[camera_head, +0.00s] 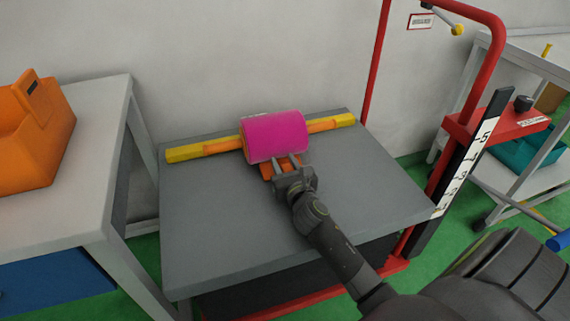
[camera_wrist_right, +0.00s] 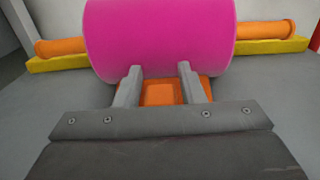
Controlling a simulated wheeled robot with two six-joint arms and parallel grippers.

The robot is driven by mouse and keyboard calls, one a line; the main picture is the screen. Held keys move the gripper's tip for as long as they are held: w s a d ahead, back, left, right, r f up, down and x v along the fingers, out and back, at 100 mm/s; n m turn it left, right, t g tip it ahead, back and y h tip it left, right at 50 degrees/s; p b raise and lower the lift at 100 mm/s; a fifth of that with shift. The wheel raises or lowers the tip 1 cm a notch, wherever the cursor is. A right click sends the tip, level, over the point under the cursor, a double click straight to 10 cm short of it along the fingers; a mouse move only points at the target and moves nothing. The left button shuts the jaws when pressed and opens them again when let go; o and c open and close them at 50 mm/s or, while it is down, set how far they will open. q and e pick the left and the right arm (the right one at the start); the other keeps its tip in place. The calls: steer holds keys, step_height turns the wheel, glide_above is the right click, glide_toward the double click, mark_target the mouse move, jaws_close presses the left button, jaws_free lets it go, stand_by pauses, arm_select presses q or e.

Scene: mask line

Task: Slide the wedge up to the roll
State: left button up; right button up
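The magenta roll (camera_head: 274,135) lies on the grey table top, with an orange core bar (camera_head: 222,146) sticking out at both ends. An orange wedge (camera_head: 267,171) sits at the near side of the roll, partly hidden by my right gripper (camera_head: 287,162). In the right wrist view the wedge (camera_wrist_right: 160,93) shows between the two fingers of the right gripper (camera_wrist_right: 158,78), its far edge at or just under the roll (camera_wrist_right: 160,38). The fingers are apart, one on each side of the wedge; contact with it is unclear. My left gripper is out of view.
A yellow bar (camera_head: 184,153) lies along the back of the grey table (camera_head: 215,220) behind the roll. A side table (camera_head: 60,215) with an orange bin (camera_head: 32,140) stands left. A red frame (camera_head: 480,80) rises right. The table front is clear.

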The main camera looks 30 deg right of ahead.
steer(key=shift+o, duration=1)
steer(key=shift+s+a, duration=0.15)
steer(key=shift+s, duration=0.35)
steer(key=p+v, duration=0.1)
steer(key=v, duration=0.1)
steer(key=shift+s+a, duration=0.1)
steer(key=shift+s, duration=0.25)
steer(key=p+v, duration=0.1)
steer(key=v, duration=1.1)
steer(key=shift+s+a, duration=0.1)
steer(key=shift+s, duration=0.1)
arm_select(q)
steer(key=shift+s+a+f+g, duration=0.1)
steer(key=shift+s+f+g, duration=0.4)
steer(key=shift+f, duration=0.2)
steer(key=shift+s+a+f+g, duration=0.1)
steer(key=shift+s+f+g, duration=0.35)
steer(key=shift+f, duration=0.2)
arm_select(e)
steer(key=shift+s+a, duration=0.15)
steer(key=shift+s, duration=0.4)
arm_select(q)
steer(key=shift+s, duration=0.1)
